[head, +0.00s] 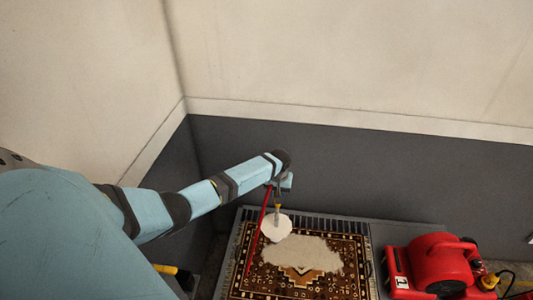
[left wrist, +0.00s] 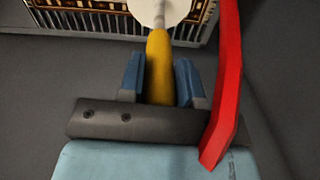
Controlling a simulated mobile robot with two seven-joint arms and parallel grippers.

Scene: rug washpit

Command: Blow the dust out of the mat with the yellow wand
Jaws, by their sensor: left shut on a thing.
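My left gripper (head: 279,192) is shut on the yellow wand (head: 278,207) and holds it over the far part of the mat. In the left wrist view the blue fingers of the left gripper (left wrist: 160,88) stand on both sides of the wand's yellow handle (left wrist: 159,62). A white round shape (head: 275,227) is at the wand's lower end; I cannot tell whether it is a nozzle or blown air. The brown patterned mat (head: 240,275) has a dark fringe at its far edge. A pale dust patch (head: 302,254) covers its middle. My right gripper is out of view.
A red strip or hose (left wrist: 226,80) runs beside the left gripper and down toward the mat. A red blower (head: 438,262) marked 1 stands right of the mat. Dark grey-based walls (head: 340,165) close off the back and left. A yellow item (head: 165,269) shows at lower left.

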